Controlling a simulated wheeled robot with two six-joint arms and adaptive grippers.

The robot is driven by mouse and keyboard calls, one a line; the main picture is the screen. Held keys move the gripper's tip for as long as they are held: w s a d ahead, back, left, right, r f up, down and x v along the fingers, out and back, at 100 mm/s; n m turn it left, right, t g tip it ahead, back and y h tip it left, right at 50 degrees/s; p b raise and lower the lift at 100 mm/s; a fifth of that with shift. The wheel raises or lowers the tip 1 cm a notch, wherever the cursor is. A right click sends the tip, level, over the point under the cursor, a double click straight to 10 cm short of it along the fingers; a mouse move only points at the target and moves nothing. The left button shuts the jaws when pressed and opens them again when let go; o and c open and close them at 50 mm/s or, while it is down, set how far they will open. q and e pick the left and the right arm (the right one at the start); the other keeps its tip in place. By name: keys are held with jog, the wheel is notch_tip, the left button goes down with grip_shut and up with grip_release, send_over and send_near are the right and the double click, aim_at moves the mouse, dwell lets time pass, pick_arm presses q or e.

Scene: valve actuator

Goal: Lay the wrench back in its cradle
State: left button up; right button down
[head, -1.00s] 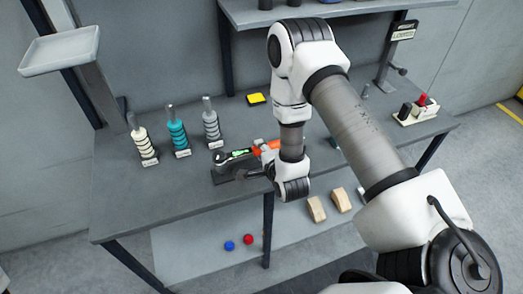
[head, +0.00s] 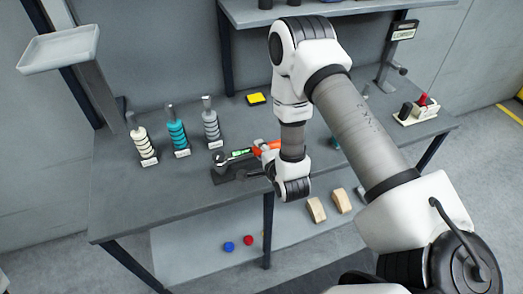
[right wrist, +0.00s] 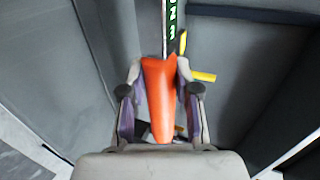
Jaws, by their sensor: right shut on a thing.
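The wrench (head: 243,153) has an orange handle, a green-lit display and a dark head at its left end. In the right wrist view its orange handle (right wrist: 160,88) lies between the fingers of my right gripper (right wrist: 158,76), which is shut on it. In the head view my right gripper (head: 265,162) is partly hidden by its own wrist. The dark cradle (head: 222,178) is on the table's front part, under the wrench's head end. I cannot tell whether the wrench touches it. My left gripper is not in view.
Ring stacks stand on the table at left: cream (head: 144,146), teal (head: 178,136) and grey (head: 211,127). A yellow block (head: 256,98) lies behind. A base with red and black knobs (head: 418,111) is at right. Wooden blocks (head: 316,210) and balls (head: 248,240) are lower down.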

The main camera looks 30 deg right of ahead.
dwell(0.5)
jog(key=shift+f+b, duration=1.1)
jog(key=shift+b, duration=0.2)
jog(key=c, duration=0.8)
grip_release()
jog(key=shift+o, duration=0.2)
jog(key=shift+s, duration=0.15)
jog(key=v, duration=0.7)
jog(key=shift+s+a+r, duration=0.15)
jog(key=shift+r, duration=0.05)
jog(key=shift+f, duration=0.1)
